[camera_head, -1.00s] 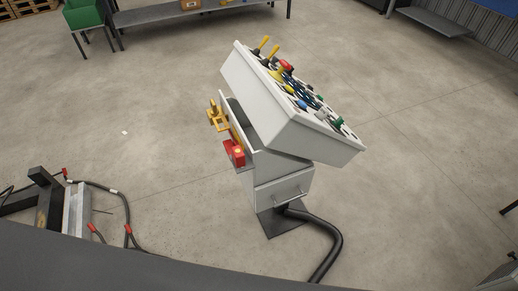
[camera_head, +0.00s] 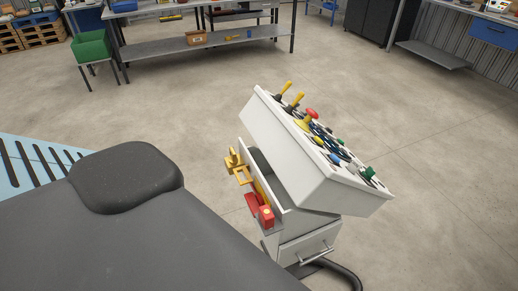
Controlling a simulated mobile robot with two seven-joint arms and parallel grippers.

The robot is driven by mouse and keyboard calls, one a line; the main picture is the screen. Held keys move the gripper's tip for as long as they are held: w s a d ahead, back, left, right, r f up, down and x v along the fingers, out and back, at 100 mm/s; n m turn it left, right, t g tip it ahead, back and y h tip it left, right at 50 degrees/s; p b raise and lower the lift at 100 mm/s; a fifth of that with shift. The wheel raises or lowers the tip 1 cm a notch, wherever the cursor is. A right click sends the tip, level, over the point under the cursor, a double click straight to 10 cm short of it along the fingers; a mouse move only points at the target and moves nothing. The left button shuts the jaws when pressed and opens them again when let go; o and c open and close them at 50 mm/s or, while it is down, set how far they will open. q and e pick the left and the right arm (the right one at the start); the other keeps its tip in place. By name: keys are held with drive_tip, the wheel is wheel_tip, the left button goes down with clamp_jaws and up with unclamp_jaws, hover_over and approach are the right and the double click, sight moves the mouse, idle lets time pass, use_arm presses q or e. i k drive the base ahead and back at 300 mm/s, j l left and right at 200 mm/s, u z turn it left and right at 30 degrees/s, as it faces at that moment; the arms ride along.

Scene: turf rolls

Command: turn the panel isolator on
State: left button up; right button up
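A white control console (camera_head: 315,155) with a sloped top stands right of centre. Its top carries yellow-handled levers (camera_head: 290,95), a red mushroom button (camera_head: 312,113) on a yellow base, and several blue, yellow and green controls. On its left side are a yellow bracket-like part (camera_head: 241,174) and a red box-like part (camera_head: 259,210). I cannot tell for certain which part is the panel isolator, nor its on or off position. Neither of my grippers is in view, and nothing of mine touches the console.
A drawer front with a handle (camera_head: 317,253) is low on the console, and a black hose (camera_head: 345,275) runs beside its foot. A green bin (camera_head: 90,46) and a grey shelf bench (camera_head: 200,46) stand at the back. Concrete floor is clear around the console.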

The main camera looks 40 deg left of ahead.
sight(254, 202)
drive_tip(key=j+z, duration=0.25)
drive_tip(key=j, duration=0.2)
drive_tip(key=j+z, duration=0.3)
drive_tip(key=j, duration=0.15)
drive_tip(key=k+j+z, duration=0.15)
drive_tip(key=j, duration=0.3)
drive_tip(key=k+j+z, duration=0.15)
drive_tip(key=j, duration=0.3)
drive_tip(key=k+j, duration=0.1)
drive_tip(key=j, duration=0.35)
drive_tip(key=k+j, duration=0.1)
drive_tip(key=j, duration=0.3)
drive_tip(key=k+j+z, duration=0.1)
drive_tip(key=j, duration=0.35)
drive_tip(key=k+j, duration=0.15)
drive_tip(key=j, duration=0.3)
drive_tip(key=k+j, duration=0.1)
drive_tip(key=j, duration=0.3)
drive_tip(key=k+j, duration=0.15)
drive_tip(key=j, duration=0.25)
drive_tip(key=j+z, duration=0.05)
